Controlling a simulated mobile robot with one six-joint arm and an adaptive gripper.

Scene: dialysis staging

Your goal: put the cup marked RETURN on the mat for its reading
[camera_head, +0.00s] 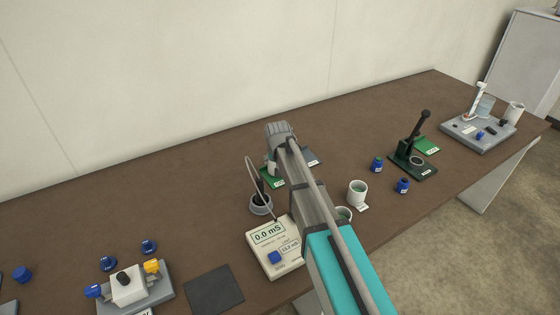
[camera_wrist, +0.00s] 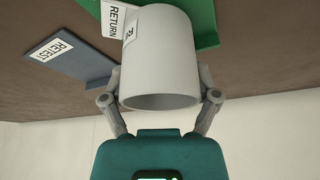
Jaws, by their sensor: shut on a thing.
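My gripper (camera_wrist: 160,98) is shut on a pale grey cup (camera_wrist: 160,60), one finger on each side. A white tag reading RETURN (camera_wrist: 117,20) shows at the cup's side, with part of another label on its wall. The wrist picture is upside down; the cup looks upright. A green mat (camera_wrist: 205,22) is just beyond the cup's base; whether they touch I cannot tell. A grey mat marked RETEST (camera_wrist: 75,68) lies beside it. In the head view, my arm mostly hides the cup; the green mat (camera_head: 266,183) and grey mat (camera_head: 314,162) show around it.
A meter (camera_head: 262,256) reading 0.0 mS stands near my arm, with a probe in a dark holder (camera_head: 261,208). Another cup (camera_head: 357,195) stands right of my arm. A black-handled press (camera_head: 412,150) and a tray (camera_head: 480,138) are further right. Left-back table is clear.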

